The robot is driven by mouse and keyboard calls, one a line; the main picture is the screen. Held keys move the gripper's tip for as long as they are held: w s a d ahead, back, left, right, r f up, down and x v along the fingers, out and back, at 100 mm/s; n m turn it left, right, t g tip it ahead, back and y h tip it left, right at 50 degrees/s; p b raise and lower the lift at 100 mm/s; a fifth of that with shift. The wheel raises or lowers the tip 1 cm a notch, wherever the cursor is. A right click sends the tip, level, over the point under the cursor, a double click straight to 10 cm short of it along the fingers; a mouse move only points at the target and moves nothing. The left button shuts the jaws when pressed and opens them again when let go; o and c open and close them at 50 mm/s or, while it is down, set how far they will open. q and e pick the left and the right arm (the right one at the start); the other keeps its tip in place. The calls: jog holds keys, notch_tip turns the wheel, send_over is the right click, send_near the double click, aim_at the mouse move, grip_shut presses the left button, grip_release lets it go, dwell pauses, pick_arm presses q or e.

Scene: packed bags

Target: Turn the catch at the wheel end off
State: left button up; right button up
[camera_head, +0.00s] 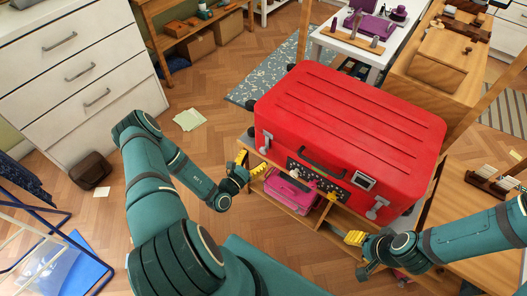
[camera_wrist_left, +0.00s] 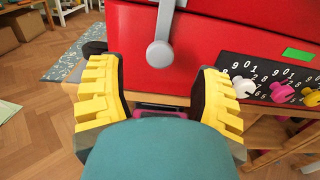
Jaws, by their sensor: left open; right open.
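The red suitcase (camera_head: 350,125) lies flat on a wooden stand. Dark wheels (camera_head: 250,132) show at its left end. The grey catch at the wheel end (camera_head: 266,143) is on the front face; in the left wrist view this catch (camera_wrist_left: 161,50) hangs down, its round end lowest. The other grey catch (camera_head: 378,207) is near the right end. My left gripper (camera_head: 250,164) is open, just in front of the wheel-end catch; in the left wrist view its yellow fingers stand apart either side below it, apparently not touching. My right gripper (camera_head: 357,242) is open and empty, below the right catch.
A dial panel (camera_wrist_left: 270,80) with white, pink and yellow knobs and a green patch sits right of the left gripper. A handle (camera_head: 322,163) is mid-front. A pink case (camera_head: 290,190) lies in the stand below. Open floor lies to the left.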

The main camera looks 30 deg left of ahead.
aim_at(262, 152)
pick_arm(q)
jog(key=shift+w+d+b, duration=0.15)
jog(key=shift+w+b, duration=0.05)
jog(key=shift+w, duration=1.2)
jog(key=shift+w+d+b, duration=0.1)
jog(key=shift+w+b, duration=0.1)
jog(key=shift+w, duration=1.15)
jog(key=shift+c, duration=0.2)
grip_shut()
